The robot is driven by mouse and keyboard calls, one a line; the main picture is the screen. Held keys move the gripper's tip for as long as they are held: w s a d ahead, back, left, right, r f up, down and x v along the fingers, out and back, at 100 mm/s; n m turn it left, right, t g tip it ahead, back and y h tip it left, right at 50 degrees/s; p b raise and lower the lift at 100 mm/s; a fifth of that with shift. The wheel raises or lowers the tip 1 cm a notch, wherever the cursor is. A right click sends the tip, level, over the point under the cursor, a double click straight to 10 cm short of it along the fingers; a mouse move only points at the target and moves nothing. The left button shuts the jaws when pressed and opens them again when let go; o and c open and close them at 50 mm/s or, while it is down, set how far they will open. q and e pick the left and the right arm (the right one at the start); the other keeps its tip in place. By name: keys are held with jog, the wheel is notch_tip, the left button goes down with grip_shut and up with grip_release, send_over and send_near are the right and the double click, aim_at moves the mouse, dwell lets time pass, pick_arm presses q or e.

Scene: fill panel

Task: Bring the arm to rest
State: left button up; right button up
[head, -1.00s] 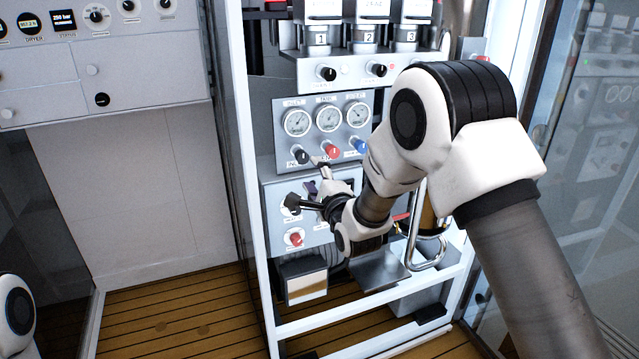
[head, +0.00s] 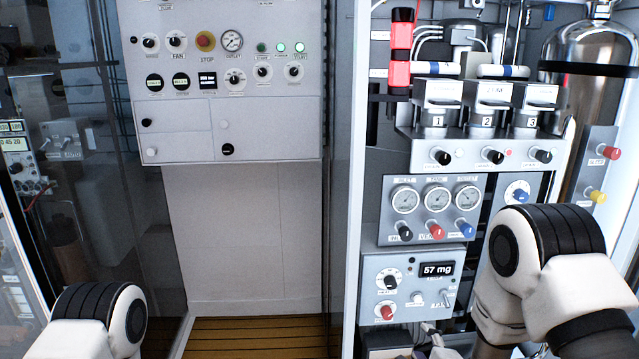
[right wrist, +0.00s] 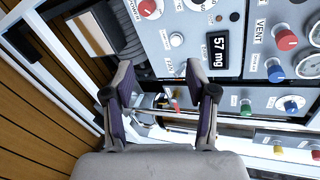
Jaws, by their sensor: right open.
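My right arm (head: 545,270) comes in at the lower right of the head view. Its gripper (head: 432,340) shows only in small part at the bottom edge, below the lower panel with the "57 mg" display (head: 436,269). In the right wrist view the right gripper (right wrist: 160,75) has its two fingers well apart with nothing between them. The same display (right wrist: 217,50) shows to the right of the fingers there, and the fingertips look clear of the knobs. Part of my left arm (head: 100,318) is at the lower left; the left gripper is out of view.
Above the display panel is a gauge panel (head: 430,212) with knobs, then a shelf of numbered units (head: 480,150). A gas cylinder (head: 590,90) stands at the right. A control cabinet (head: 230,80) is at the left, with open wooden floor (head: 255,335) below.

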jog(key=s+f+n+g+p, duration=0.3)
jog(key=s+f+g, duration=0.2)
jog(key=s+f, duration=0.65)
pick_arm(q)
notch_tip(320, 180, up, 6)
jog(key=shift+f+p, duration=0.25)
jog(key=shift+p, duration=0.2)
pick_arm(e)
jog(key=s+f+n+g, duration=0.3)
jog(key=s+n+g, duration=0.6)
jog(key=s+n, duration=0.8)
jog(key=s, duration=0.7)
jog(key=shift+s+d, duration=0.35)
jog(key=shift+s, duration=0.05)
jog(key=shift+c, duration=0.2)
